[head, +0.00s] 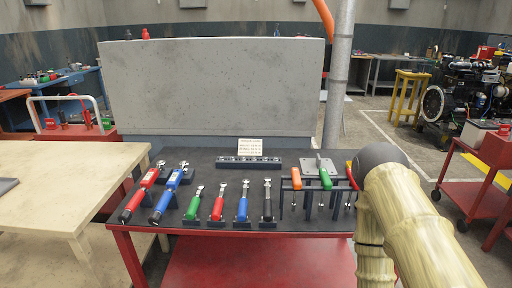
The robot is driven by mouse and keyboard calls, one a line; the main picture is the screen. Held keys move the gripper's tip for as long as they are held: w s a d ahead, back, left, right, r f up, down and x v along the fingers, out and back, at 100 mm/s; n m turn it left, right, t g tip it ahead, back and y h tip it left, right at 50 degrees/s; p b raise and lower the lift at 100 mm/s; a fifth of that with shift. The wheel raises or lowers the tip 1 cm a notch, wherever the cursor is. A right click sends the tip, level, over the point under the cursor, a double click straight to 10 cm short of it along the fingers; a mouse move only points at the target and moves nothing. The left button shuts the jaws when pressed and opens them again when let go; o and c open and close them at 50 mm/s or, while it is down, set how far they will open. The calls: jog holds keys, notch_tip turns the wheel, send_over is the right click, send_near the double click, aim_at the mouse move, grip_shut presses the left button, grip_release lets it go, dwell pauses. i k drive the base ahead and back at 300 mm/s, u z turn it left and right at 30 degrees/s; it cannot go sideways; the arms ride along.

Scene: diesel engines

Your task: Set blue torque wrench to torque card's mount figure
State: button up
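A long blue wrench (169,193) with a silver head lies on the dark top of the red cart (300,218), right of a similar long red wrench (140,193). A shorter blue-handled tool (242,204) stands in the row to the right; its head is small and silver. A white card (250,146) with lines of print stands at the back of the cart top; the print is too small to read. My arm reaches in from the lower right, and my gripper does not show. The setting on the long blue wrench cannot be made out.
Green (193,205), red (218,204) and black (267,203) short tools sit in holders. A socket rail (249,162) lies before the card. Orange (296,178), green (325,179) and red (350,176) handles hang on a rack near my arm. A grey panel (210,85) stands behind.

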aim_at(155, 219)
jog(key=z, duration=1.7)
jog(key=k, duration=1.4)
jog(key=u, duration=1.8)
jog(key=i, duration=0.5)
jog(key=z, duration=0.1)
